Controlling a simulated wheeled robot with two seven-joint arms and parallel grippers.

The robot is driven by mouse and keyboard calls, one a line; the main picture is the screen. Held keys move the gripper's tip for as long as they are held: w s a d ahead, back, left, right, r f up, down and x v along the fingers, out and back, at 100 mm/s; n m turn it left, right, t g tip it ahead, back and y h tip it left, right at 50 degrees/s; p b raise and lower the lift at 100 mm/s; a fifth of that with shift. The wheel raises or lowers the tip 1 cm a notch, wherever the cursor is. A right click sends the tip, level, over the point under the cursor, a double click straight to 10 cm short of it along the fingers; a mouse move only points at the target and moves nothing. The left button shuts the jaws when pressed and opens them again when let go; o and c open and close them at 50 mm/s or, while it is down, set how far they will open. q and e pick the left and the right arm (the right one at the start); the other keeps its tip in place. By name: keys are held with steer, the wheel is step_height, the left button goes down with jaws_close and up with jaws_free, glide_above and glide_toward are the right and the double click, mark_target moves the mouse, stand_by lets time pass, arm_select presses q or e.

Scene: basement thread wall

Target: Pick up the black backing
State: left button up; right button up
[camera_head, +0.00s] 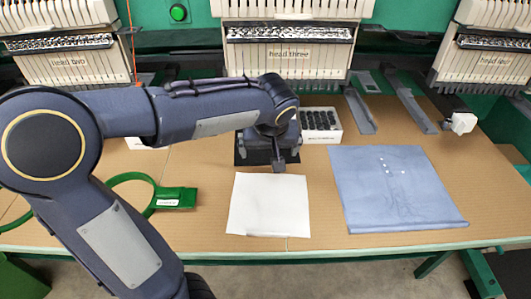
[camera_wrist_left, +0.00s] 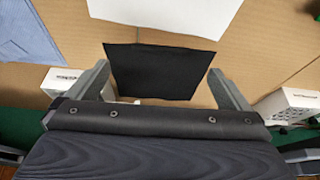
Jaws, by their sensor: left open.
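The black backing (camera_head: 240,155) is a dark flat square on the tan table, behind the white sheet. In the head view my left gripper and arm cover most of it. In the left wrist view the black backing (camera_wrist_left: 157,72) shows as a plain black sheet, lying between and beyond the two fingers. My left gripper (camera_head: 279,163) points down over the backing's area. In the wrist view the left gripper (camera_wrist_left: 159,78) is open, with one finger on each side of the backing and nothing held. Contact with the backing cannot be told. My right gripper is not in view.
A white sheet (camera_head: 268,207) lies in front of the backing. A blue cloth (camera_head: 392,190) lies to the right. A white box of black pieces (camera_head: 322,136) stands just right of the gripper. Green hoops (camera_head: 174,197) lie left. Embroidery heads (camera_head: 290,58) hang behind.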

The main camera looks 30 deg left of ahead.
mark_target(268, 164)
arm_select(q)
steer(key=x, duration=0.7)
steer(key=shift+w+a+f, duration=0.15)
steer(key=shift+w+a, duration=0.05)
steer(key=shift+w, duration=0.05)
steer(key=shift+f+b, duration=0.15)
steer(key=shift+b, duration=0.35)
steer(key=c, duration=0.8)
